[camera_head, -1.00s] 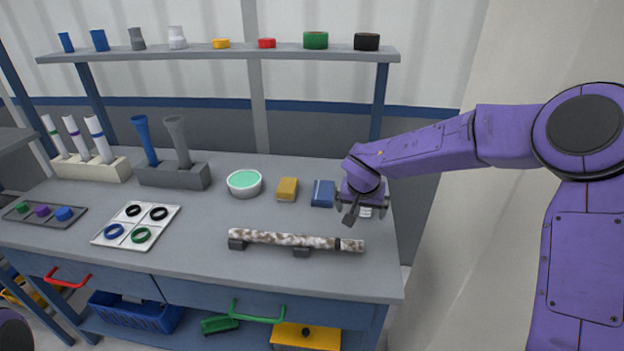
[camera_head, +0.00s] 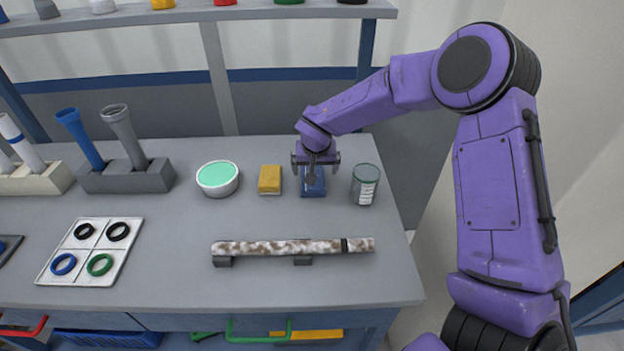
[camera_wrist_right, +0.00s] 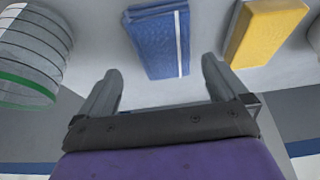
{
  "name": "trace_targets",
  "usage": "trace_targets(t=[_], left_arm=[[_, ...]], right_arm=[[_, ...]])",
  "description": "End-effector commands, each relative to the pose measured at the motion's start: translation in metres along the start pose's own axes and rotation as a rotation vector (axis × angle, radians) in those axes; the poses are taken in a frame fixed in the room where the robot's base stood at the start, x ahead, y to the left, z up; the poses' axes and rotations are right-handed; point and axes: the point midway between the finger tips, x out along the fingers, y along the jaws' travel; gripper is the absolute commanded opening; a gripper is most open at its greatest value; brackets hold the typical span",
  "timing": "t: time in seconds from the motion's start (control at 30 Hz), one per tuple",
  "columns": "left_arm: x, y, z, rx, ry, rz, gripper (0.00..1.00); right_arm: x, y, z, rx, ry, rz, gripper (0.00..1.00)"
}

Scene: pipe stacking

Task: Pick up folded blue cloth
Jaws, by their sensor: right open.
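The folded blue cloth (camera_head: 313,188) lies on the bench, between the yellow sponge and the glass jar. It also shows in the right wrist view (camera_wrist_right: 158,42), blue with a pale stripe along one side. My right gripper (camera_head: 315,178) is over the cloth's far part and partly hides it in the head view. In the right wrist view the gripper's two fingers (camera_wrist_right: 160,82) are apart, with nothing between them, and the cloth lies beyond the fingertips. My left gripper is not in view.
The yellow sponge (camera_head: 270,180) is close left of the cloth, and the glass jar (camera_head: 365,184) close right. A white bowl with green contents (camera_head: 217,178) stands further left. A mottled pipe (camera_head: 293,247) rests on supports in front. A shelf (camera_head: 180,14) runs above the back.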

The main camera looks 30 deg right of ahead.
Motion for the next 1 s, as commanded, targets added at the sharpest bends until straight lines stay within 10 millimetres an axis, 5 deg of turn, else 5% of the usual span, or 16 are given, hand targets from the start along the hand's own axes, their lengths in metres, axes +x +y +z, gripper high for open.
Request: trace_targets(t=[0.23,0.5,0.7,1.0], left_arm=[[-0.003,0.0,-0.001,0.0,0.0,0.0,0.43],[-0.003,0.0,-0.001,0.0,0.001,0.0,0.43],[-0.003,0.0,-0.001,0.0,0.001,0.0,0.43],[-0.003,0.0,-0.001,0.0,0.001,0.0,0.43]], right_arm=[[0.042,-0.004,0.004,0.001,-0.001,0.004,1.0],[0.048,-0.004,0.004,0.001,0.0,0.001,1.0],[0.048,-0.004,0.004,0.001,0.0,0.001,0.46],[0.048,-0.004,0.004,0.001,-0.001,0.001,0.45]])
